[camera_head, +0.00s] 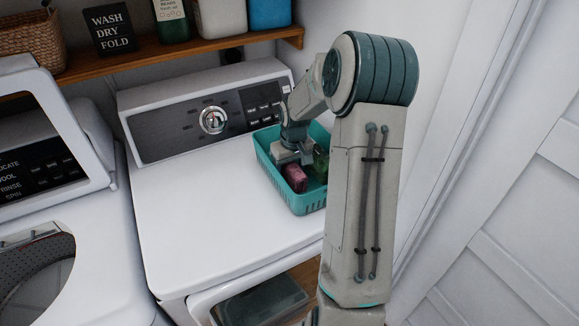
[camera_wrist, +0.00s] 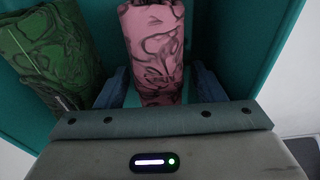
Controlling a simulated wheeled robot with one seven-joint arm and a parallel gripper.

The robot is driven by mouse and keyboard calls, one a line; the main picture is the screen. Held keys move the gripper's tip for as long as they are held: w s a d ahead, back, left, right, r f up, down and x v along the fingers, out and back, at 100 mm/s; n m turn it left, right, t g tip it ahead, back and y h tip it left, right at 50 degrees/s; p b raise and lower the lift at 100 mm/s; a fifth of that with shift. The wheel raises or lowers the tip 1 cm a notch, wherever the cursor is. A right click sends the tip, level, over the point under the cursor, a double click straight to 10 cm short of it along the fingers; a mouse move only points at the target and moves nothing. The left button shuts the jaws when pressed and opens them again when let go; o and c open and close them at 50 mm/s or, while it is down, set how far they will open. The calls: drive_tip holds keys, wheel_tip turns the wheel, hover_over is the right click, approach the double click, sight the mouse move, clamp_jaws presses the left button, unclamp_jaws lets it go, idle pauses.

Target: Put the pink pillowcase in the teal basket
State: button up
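The pink pillowcase (camera_head: 295,178) is a rolled bundle inside the teal basket (camera_head: 308,203) on top of the dryer. In the wrist view the pink pillowcase (camera_wrist: 156,45) has dark crease patterns and lies against the teal floor and walls of the basket (camera_wrist: 222,38). My gripper (camera_head: 290,162) reaches down into the basket above the bundle. In the wrist view my gripper (camera_wrist: 158,88) has its two bluish fingers apart, one on each side of the bundle's near end. Narrow teal gaps show between the fingers and the cloth. My arm hides part of the basket's right side.
A green rolled cloth (camera_head: 320,163) lies in the basket right of the pink one; it also shows in the wrist view (camera_wrist: 48,55). The dryer's control panel (camera_head: 212,120) stands behind. A shelf (camera_head: 165,55) with containers hangs above. The dryer top (camera_head: 210,215) is clear left of the basket.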

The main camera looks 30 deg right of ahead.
sight(293, 166)
wheel_tip(293, 166, up, 12)
drive_tip(key=s+b, duration=0.1)
drive_tip(key=s, duration=0.1)
drive_tip(key=s+a+r+t, duration=0.1)
drive_tip(key=s+a, duration=0.7)
drive_tip(key=s, duration=0.4)
drive_tip(key=s+a+r, duration=0.2)
drive_tip(key=s+a, duration=0.5)
drive_tip(key=s, duration=0.5)
drive_tip(key=shift+a+t, duration=0.4)
drive_tip(key=shift+w+r, duration=0.1)
